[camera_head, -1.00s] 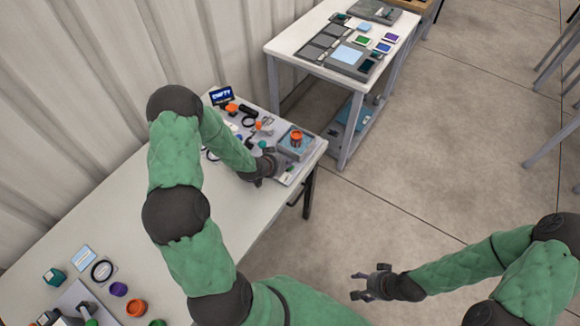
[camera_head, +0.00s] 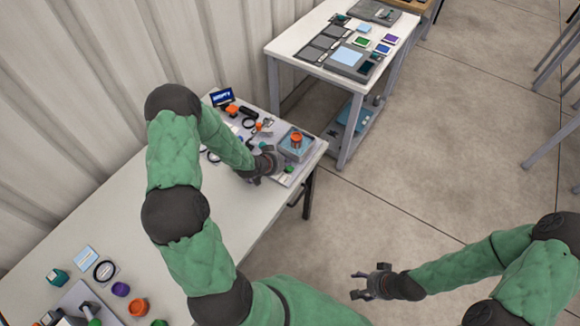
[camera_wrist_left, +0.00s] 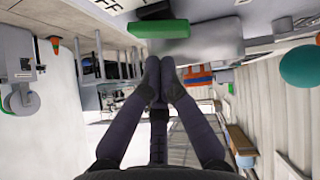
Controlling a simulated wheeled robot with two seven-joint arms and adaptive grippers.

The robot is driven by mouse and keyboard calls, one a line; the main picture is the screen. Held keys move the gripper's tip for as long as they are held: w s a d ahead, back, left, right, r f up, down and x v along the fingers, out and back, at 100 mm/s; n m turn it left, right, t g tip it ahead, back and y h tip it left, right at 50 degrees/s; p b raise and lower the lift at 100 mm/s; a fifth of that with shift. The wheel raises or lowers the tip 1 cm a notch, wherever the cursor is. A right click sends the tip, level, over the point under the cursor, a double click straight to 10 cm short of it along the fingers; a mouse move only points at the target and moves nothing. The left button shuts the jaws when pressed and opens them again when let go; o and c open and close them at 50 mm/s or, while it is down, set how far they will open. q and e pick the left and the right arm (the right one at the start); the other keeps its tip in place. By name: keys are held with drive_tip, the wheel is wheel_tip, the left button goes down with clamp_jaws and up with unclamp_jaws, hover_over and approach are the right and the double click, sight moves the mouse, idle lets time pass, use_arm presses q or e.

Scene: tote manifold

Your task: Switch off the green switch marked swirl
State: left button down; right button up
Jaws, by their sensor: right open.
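A green switch (camera_head: 289,169) sits near the front right corner of the grey panel in the head view. In the left wrist view a green block-shaped switch (camera_wrist_left: 159,29) shows at the top, on a grey base; no swirl mark is legible. My left gripper (camera_head: 276,164) is right beside the switch in the head view. In the left wrist view its fingertips (camera_wrist_left: 160,72) are together with nothing seen between them, just below the green switch in the picture; I cannot tell whether they touch it. My right gripper (camera_head: 362,283) is open and empty above the floor.
An orange knob (camera_head: 296,139) stands on a raised grey box behind the switch. A small display (camera_head: 222,96) and several controls crowd the panel further left. The white table (camera_head: 120,225) is clear in its middle. Letters ending in "FF" show near the green switch in the wrist view.

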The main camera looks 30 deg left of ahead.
use_arm(q)
drive_tip(key=r+p, duration=0.2)
drive_tip(key=a+r+p, duration=0.1)
drive_tip(key=r+p, duration=0.1)
drive_tip(key=r, duration=0.1)
drive_tip(key=shift+f, duration=0.1)
idle(0.4)
idle(0.4)
drive_tip(key=s+d+f+n+g+h+b, duration=0.1)
drive_tip(key=s+d+f+g+b, duration=0.35)
drive_tip(key=d+f, duration=0.75)
drive_tip(key=s+d+f+g+b, duration=0.1)
drive_tip(key=s+d+f, duration=0.1)
drive_tip(key=s+d, duration=0.2)
drive_tip(key=s+d+f+g+b, duration=0.2)
drive_tip(key=s+d+f, duration=0.1)
drive_tip(key=s, duration=0.6)
drive_tip(key=s+d+f+g+b, duration=0.1)
drive_tip(key=s+d+f+b, duration=0.1)
drive_tip(key=s+d, duration=0.2)
drive_tip(key=shift+s+d+f+n+h, duration=0.3)
drive_tip(key=shift+s+d+n+h, duration=0.1)
drive_tip(key=shift+s, duration=0.75)
